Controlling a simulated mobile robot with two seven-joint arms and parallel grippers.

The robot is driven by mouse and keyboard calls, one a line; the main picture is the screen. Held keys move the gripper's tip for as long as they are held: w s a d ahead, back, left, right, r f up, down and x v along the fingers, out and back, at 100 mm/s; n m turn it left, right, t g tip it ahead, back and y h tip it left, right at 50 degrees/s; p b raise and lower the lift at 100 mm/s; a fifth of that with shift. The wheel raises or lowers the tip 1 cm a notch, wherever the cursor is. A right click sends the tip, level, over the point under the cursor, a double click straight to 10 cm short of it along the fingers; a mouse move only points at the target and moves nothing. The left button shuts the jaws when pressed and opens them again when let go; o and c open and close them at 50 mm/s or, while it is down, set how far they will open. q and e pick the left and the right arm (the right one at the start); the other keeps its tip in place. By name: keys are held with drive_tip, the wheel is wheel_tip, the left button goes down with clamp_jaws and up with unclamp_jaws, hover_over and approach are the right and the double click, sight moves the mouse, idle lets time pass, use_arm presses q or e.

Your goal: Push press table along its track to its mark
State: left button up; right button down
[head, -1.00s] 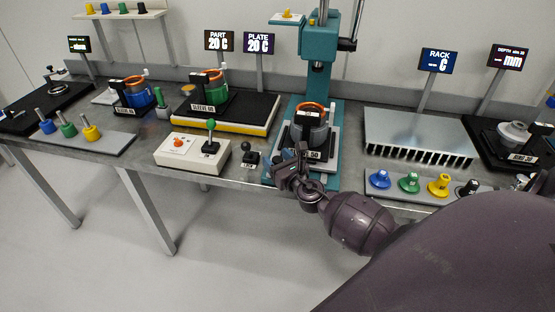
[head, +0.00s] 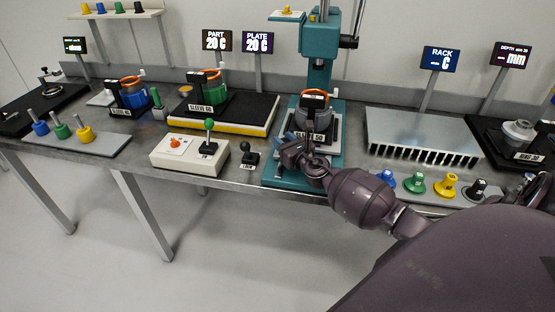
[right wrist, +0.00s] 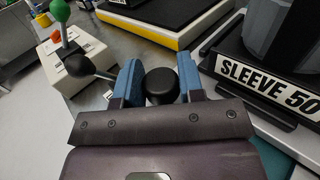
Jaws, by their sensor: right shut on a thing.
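The teal press (head: 320,40) stands on the bench in the head view. Its grey press table (head: 334,132) sits on the teal base and carries a dark housing with an orange ring (head: 313,96), labelled SLEEVE 50, below the ram. My right gripper (head: 291,146) is at the front left of the table. In the right wrist view, its blue fingers are shut around a round black knob (right wrist: 161,84), beside the SLEEVE 50 label (right wrist: 268,87). The knob's stem and the track mark are hidden. My left gripper is not in view.
Left of the press are a small black lever (head: 248,155) and a white control box (head: 190,155) with a green-topped joystick. To the right are a finned rack (head: 420,135) and several coloured knobs (head: 414,183). My right arm hides the bench front at right.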

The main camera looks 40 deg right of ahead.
drive_tip(key=shift+w+d+f+b, duration=0.15)
drive_tip(key=shift+w+d+b, duration=0.15)
drive_tip(key=shift+w+d, duration=0.3)
drive_tip(key=shift+w+d+f+b, duration=0.15)
drive_tip(key=shift+w+d+b, duration=0.15)
drive_tip(key=shift+w+d, duration=0.25)
drive_tip(key=shift+w+d+r, duration=0.2)
drive_tip(key=shift+w+d, duration=0.1)
drive_tip(key=shift+d, duration=0.35)
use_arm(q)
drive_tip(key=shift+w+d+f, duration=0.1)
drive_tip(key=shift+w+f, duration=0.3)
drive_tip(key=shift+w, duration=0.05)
use_arm(e)
drive_tip(key=shift+r, duration=0.25)
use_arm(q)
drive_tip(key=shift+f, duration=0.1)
use_arm(e)
drive_tip(key=c, duration=1)
unclamp_jaws()
drive_tip(key=shift+d, duration=0.1)
drive_tip(key=shift+o, duration=1.2)
drive_tip(key=shift+w+f, duration=0.15)
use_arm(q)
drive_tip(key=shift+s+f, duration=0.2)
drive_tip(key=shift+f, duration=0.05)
use_arm(e)
drive_tip(key=shift+s, duration=0.2)
